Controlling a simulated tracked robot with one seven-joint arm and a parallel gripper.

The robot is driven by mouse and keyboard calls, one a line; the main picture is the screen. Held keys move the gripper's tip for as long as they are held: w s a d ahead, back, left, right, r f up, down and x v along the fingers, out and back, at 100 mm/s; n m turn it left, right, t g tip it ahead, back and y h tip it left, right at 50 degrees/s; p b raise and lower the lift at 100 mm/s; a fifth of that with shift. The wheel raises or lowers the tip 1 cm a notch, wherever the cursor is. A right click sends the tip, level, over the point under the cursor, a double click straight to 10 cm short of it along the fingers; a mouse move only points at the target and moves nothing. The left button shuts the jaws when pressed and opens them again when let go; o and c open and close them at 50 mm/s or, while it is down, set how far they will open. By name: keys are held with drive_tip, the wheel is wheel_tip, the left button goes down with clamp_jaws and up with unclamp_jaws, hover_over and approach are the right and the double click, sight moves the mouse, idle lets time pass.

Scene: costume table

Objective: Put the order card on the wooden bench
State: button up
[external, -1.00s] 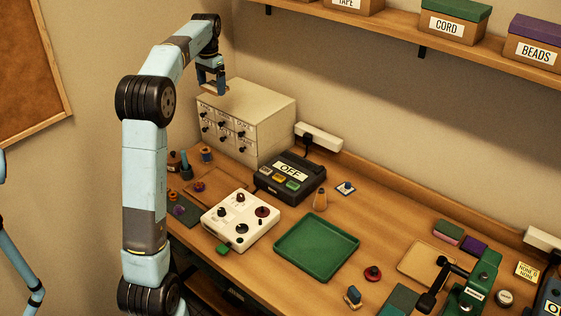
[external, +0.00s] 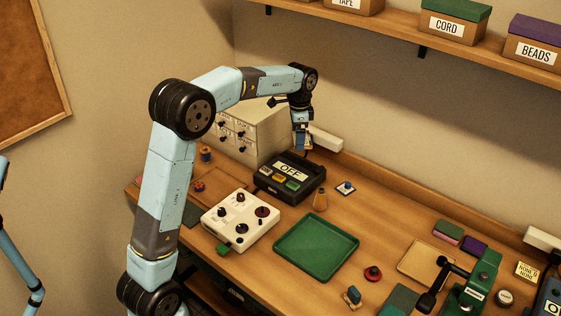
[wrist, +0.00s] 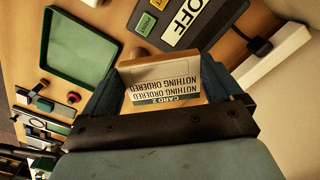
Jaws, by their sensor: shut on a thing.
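My gripper (external: 302,146) hangs pointing down above the back of the wooden bench (external: 388,215), just behind the black box marked OFF. In the wrist view, the fingers of my gripper (wrist: 166,78) are shut on the order card (wrist: 165,93), one finger at each side. The card is white with dark green bands and reads CARD 2 and NOTHING ORDERED. It is held clear of the bench. In the external view the card is too small to make out at the fingers.
The black OFF box (external: 290,178) lies below my gripper, with the drawer cabinet (external: 262,135) to its left and a white power strip (external: 326,140) behind. A green tray (external: 317,276), white panel (external: 240,205) and small cone (external: 320,199) stand nearby. Bare bench shows right of the tray.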

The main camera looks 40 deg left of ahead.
drive_tip(key=s+d+f+m, duration=0.3)
drive_tip(key=d, duration=0.7)
drive_tip(key=s+d+f+m, duration=0.3)
drive_tip(key=d+f, duration=0.1)
drive_tip(key=d, duration=0.5)
drive_tip(key=s+d+f+m, duration=0.3)
drive_tip(key=d, duration=0.7)
hover_over(383, 231)
drive_tip(key=f, duration=0.9)
drive_tip(key=shift+s+a+f, duration=0.1)
drive_tip(key=shift+s+f, duration=0.25)
drive_tip(key=shift+w+f, duration=0.2)
drive_tip(key=shift+f, duration=1.65)
drive_tip(key=shift+f, duration=0.1)
drive_tip(key=o, duration=0.7)
